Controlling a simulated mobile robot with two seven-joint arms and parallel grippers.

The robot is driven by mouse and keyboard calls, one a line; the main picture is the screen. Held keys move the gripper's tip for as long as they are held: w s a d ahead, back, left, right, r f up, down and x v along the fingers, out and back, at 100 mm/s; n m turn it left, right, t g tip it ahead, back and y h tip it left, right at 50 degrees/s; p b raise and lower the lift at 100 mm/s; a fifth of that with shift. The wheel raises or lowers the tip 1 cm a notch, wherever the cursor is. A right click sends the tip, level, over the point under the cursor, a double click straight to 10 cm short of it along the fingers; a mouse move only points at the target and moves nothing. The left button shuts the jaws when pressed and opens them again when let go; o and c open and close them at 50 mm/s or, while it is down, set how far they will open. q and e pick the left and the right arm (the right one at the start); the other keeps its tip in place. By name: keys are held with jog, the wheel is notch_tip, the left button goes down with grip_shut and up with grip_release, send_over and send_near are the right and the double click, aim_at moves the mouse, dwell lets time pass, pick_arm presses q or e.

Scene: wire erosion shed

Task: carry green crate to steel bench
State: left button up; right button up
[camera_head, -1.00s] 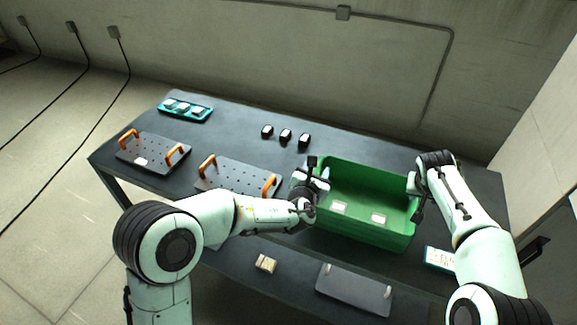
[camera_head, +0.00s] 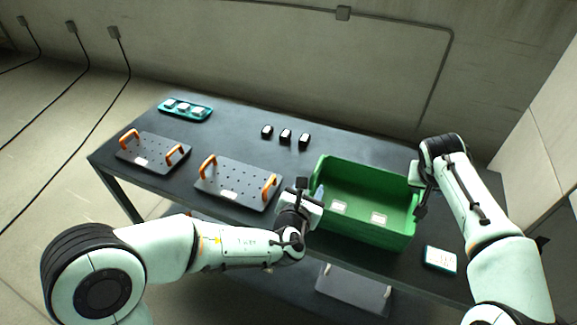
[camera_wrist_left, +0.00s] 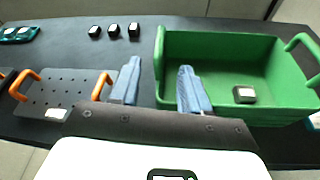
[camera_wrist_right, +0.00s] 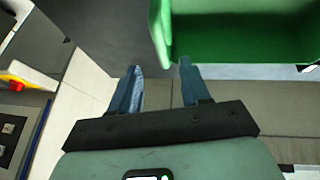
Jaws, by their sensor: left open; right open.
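The green crate (camera_head: 360,228) stands upright on the dark bench (camera_head: 225,122), towards its right end, with two pale-labelled blocks on its floor. My left gripper (camera_head: 311,191) is open at the crate's left end. In the left wrist view its fingers (camera_wrist_left: 158,84) are apart, one to each side of the crate's left wall (camera_wrist_left: 160,62); I cannot tell if they touch it. My right gripper (camera_head: 420,198) is beside the crate's right end. In the right wrist view it is open and empty (camera_wrist_right: 158,72), with the crate (camera_wrist_right: 235,58) beyond its fingers.
Two perforated plates (camera_head: 232,187) (camera_head: 148,153) with orange handles lie left of the crate. Several small black blocks (camera_head: 285,135) sit behind, and a teal tray (camera_head: 203,117) is at the back left. A white-faced device (camera_head: 440,259) lies front right. A grey plate (camera_head: 352,290) is below the crate.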

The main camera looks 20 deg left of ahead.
jog(key=v, duration=0.5)
jog(key=shift+f, duration=0.1)
dwell(0.4)
